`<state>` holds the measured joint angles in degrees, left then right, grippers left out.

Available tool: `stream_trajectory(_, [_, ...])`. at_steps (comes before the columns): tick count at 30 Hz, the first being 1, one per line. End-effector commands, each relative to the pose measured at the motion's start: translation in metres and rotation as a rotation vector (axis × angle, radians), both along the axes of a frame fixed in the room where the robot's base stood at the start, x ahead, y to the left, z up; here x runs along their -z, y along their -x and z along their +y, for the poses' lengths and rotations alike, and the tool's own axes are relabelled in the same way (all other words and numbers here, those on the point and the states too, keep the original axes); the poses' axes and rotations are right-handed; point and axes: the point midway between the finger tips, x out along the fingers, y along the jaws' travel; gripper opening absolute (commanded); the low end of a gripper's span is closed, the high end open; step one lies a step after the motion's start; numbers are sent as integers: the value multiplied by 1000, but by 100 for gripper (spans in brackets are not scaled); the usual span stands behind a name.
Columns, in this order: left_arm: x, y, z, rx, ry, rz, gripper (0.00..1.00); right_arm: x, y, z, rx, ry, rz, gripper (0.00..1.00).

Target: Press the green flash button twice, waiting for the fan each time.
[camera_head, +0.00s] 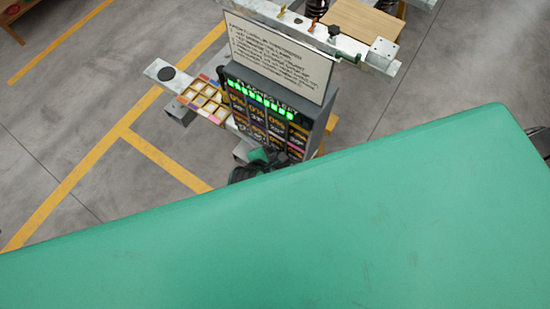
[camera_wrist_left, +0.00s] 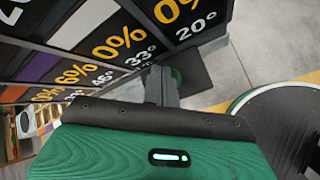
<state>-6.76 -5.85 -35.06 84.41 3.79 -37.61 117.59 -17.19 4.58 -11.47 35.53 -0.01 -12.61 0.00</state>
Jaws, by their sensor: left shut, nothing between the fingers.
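The dark panel box (camera_head: 258,112) stands beyond the large green surface in the head view. It has a row of lit green lights and percent and degree readings. The same panel face (camera_wrist_left: 85,50) fills the upper left of the left wrist view. My left gripper (camera_head: 262,158) is low in front of the panel, partly hidden by the green surface. In the left wrist view its shut, empty grey fingers (camera_wrist_left: 162,86) are close to the panel's lower edge. A small green patch (camera_wrist_left: 176,75) shows beside the fingertips; I cannot tell whether it is the flash button. My right gripper is not in view.
A white instruction board (camera_head: 278,58) rises behind the panel. A tray of small compartments (camera_head: 205,100) and a white plate with a black disc (camera_head: 166,73) lie to its left. A white rail (camera_head: 330,42) is behind. Open floor with yellow lines is at left.

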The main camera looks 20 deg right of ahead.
Motion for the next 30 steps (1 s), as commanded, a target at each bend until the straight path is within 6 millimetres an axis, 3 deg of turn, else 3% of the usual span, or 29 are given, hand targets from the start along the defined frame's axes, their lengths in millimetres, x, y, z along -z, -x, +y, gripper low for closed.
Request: stream_trajectory(30, [11,0,0,0,0,1,0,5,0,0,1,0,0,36])
